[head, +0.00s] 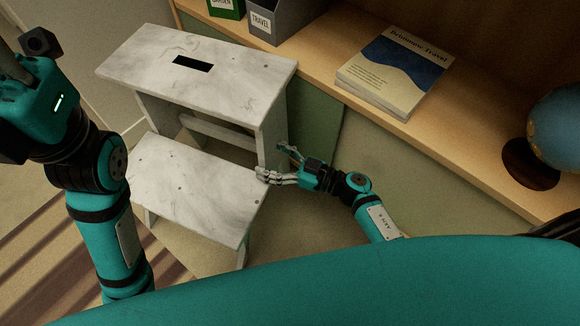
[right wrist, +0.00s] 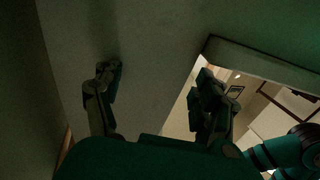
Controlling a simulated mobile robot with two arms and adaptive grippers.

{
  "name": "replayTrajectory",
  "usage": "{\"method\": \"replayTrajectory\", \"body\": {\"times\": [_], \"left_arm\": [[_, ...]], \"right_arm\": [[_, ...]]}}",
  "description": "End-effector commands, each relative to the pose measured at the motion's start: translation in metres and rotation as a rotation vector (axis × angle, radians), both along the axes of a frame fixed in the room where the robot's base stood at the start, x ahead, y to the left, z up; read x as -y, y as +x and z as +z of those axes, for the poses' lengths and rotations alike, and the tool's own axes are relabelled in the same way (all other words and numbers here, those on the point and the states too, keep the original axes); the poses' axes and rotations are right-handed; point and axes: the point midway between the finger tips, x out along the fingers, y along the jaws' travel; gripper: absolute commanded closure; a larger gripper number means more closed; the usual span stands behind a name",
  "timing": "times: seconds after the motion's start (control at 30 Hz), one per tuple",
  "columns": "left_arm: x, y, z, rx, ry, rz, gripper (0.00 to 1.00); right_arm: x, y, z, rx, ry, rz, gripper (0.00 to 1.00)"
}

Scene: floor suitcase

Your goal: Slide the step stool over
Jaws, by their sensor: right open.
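The step stool (head: 195,185) is white with a marbled look, with two steps and a dark slot in its top step. It stands upright on the floor at the left of the head view. My right gripper (head: 275,162) is open at the stool's right side, by the side panel and the right end of the lower step. I cannot tell whether its fingers touch the stool. In the right wrist view, its spread fingers (right wrist: 155,85) are in front of a dim grey surface. My left gripper is at the upper left edge of the head view, away from the stool; its fingers are mostly cut off.
A wooden shelf (head: 455,135) runs behind and right of the stool, close to its top step. It bears a book (head: 395,70), a grey file box (head: 285,15) and a globe (head: 555,130). A striped rug (head: 50,255) lies at the lower left.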

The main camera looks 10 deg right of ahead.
Motion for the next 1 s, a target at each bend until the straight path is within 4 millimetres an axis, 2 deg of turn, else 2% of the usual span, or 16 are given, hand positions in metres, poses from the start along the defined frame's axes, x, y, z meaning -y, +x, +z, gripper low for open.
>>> {"method": "replayTrajectory", "body": {"times": [0.2, 0.5, 1.0], "left_arm": [[0.0006, -0.0027, 0.0020, 0.016, 0.002, 0.001, 1.00], [0.0008, -0.0028, 0.0030, 0.017, 0.002, 0.001, 1.00], [0.0009, -0.0027, 0.0028, 0.017, 0.002, 0.001, 1.00]], "right_arm": [[-0.0119, 0.0083, -0.0003, 0.000, 0.000, 0.001, 0.27], [-0.0125, 0.0087, 0.0001, -0.001, -0.001, 0.001, 0.28], [-0.0121, 0.0085, -0.0001, -0.001, -0.001, 0.001, 0.93]]}}
